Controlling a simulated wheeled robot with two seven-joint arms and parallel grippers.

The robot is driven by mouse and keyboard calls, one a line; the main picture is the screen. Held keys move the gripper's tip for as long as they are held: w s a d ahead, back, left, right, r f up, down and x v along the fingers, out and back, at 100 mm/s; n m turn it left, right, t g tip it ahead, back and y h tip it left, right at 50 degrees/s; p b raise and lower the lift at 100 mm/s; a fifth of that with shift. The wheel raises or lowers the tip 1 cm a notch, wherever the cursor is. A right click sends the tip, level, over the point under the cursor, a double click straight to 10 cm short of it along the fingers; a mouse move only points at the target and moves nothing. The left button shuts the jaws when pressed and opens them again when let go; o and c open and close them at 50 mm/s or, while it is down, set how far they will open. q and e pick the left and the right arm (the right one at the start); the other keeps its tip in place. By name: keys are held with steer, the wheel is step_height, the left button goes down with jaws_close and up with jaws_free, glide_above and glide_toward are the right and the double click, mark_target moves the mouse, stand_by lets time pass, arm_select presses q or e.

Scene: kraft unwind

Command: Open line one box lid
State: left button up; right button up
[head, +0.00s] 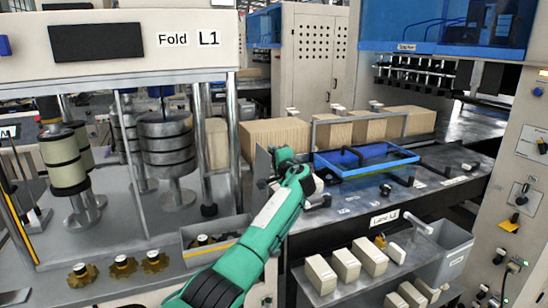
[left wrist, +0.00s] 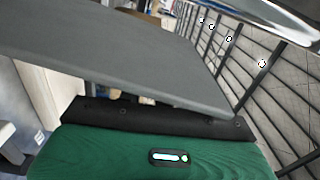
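A blue-framed, shallow box-like piece (head: 367,160) lies on the dark deck of lane L1, right of the middle in the head view. I cannot tell for sure which part is the lid. My left gripper (head: 322,198), at the end of the green arm, is just left of and below the blue frame, apparently near it. Its fingers are too small and partly hidden to tell open or shut. The left wrist view shows my green wrist and a large grey panel (left wrist: 130,50), but no fingertips. My right gripper is out of view.
Brown blocks (head: 275,133) stand in a row behind the blue frame. An upright grey plate (head: 262,163) is beside my wrist. Pale blocks (head: 345,264) lie on the lower shelf beside a grey bin (head: 452,250). The fold machine's rollers (head: 167,145) stand at left.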

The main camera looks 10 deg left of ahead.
arm_select(q)
steer(key=shift+s+d, duration=0.3)
steer(key=shift+s, duration=0.15)
steer(key=b+v, duration=0.4)
steer(key=v, duration=0.8)
steer(key=shift+s+d, duration=0.2)
steer(key=shift+s, duration=0.05)
steer(key=shift+f, duration=0.1)
